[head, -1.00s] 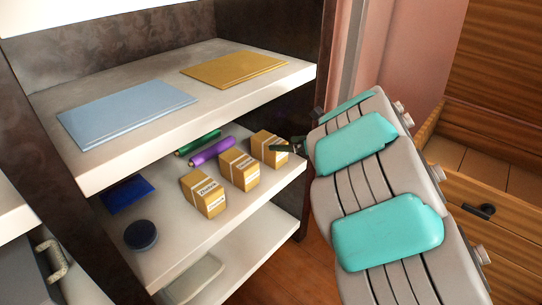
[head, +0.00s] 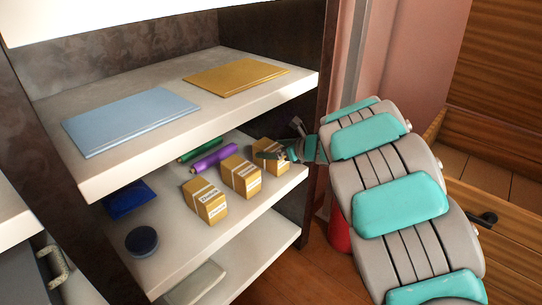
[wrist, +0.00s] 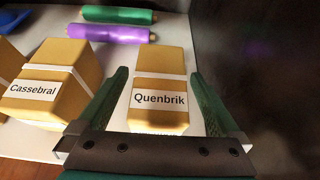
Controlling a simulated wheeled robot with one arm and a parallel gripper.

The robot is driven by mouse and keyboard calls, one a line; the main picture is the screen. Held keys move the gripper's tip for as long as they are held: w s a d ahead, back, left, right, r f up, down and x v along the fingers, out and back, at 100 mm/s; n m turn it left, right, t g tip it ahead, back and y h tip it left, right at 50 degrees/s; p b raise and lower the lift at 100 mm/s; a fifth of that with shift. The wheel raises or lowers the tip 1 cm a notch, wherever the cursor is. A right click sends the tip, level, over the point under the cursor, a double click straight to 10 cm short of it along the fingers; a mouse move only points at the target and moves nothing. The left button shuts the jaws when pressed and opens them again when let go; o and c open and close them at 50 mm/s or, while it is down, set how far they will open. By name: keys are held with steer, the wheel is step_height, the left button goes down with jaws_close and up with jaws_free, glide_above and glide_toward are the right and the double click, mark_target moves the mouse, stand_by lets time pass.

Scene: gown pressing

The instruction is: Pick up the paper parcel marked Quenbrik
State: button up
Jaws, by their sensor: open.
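The paper parcel marked Quenbrik (wrist: 160,80) is a tan box with a pale band and a white label. It stands on the middle shelf as the rightmost of the three parcels, and my gripper partly hides it in the head view (head: 267,160). My gripper (wrist: 158,88) is open, with one green finger on each side of the parcel's near part. In the head view my gripper (head: 279,153) reaches in from the right.
The parcel marked Cassebral (wrist: 54,82) stands close on the left; another parcel (head: 205,201) is beyond it. Green (wrist: 119,15) and purple (wrist: 108,33) rolls lie behind. The upper shelf (head: 212,117) overhangs, and a dark side panel (wrist: 255,70) is on the right.

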steer(key=shift+w+a+f, duration=0.25)
steer(key=shift+w+a, duration=0.05)
steer(key=shift+a, duration=0.1)
steer(key=shift+c, duration=0.2)
steer(key=c, duration=1.5)
